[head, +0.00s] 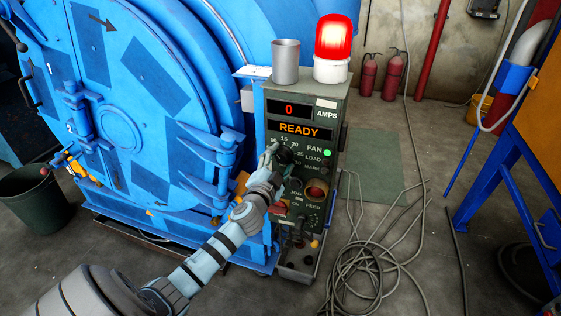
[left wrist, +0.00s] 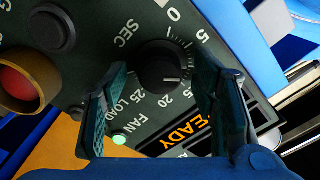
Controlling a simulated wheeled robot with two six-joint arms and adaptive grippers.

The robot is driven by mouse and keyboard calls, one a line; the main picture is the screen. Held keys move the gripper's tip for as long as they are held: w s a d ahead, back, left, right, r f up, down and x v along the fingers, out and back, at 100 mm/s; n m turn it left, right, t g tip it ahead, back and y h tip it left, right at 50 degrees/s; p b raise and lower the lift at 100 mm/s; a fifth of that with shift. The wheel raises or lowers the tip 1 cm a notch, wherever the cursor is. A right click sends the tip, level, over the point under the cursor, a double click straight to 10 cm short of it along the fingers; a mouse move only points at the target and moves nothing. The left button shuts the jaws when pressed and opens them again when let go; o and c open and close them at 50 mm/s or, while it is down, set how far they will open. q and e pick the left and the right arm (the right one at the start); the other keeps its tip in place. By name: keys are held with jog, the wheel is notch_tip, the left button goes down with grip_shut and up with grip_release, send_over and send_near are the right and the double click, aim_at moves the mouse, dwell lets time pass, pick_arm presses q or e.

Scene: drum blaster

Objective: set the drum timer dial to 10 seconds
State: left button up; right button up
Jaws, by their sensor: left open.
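The black timer dial (left wrist: 163,65) sits on the dark control panel in the left wrist view, with a scale marked 0, 5, 20, 25 and SEC around it. A white line on its face points right, toward numbers hidden behind a finger. My left gripper (left wrist: 162,68) is open, with one finger on each side of the dial; I cannot tell whether they touch it. In the head view my left gripper (head: 272,158) is at the control box (head: 335,130), partly covering the dial (head: 285,156). My right gripper is not in view.
The box's displays read 0 AMPS and READY (head: 299,129). A green FAN light (head: 327,152) is lit near the dial. A metal cup (head: 286,62) and red beacon (head: 333,45) stand on top. The blue drum machine (head: 130,100) is left; cables (head: 375,255) lie on the floor right.

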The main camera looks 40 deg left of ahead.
pick_arm(q)
jog(key=v, duration=1.2)
jog(key=p+x, duration=0.1)
jog(key=x, duration=1)
jog(key=shift+w+r+p, duration=0.1)
jog(key=shift+w+p, duration=0.25)
jog(key=shift+c, duration=0.2)
